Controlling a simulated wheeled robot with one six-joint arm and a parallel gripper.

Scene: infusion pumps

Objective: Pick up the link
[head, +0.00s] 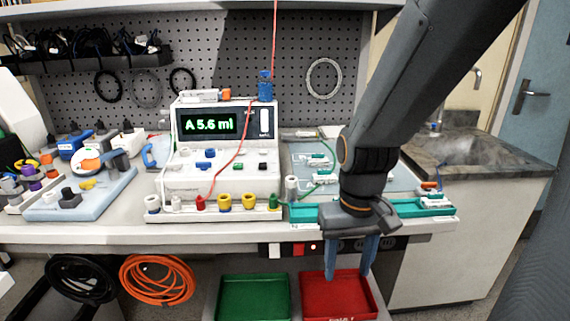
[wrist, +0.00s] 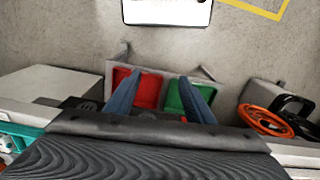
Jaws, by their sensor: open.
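My gripper (head: 348,270) hangs in front of the bench's front edge, pointing down above the red bin. Its two blue fingers are apart with nothing between them; they also show in the wrist view (wrist: 160,84). I cannot tell for sure which thing is the link. Small white pieces with green ends lie on the grey mat (head: 405,178), one farther back (head: 318,160) and one nearer (head: 325,178). Another white piece (head: 434,200) lies at the right end of the teal tray (head: 410,212). My arm hides part of the mat and tray. The wrist view shows none of these clearly.
A pump (head: 215,150) with a lit "A 5.6 ml" display stands left of the mat, with a red line rising above it. Below the bench are a red bin (head: 372,292), a green bin (head: 252,282) and an orange coil (head: 157,280).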

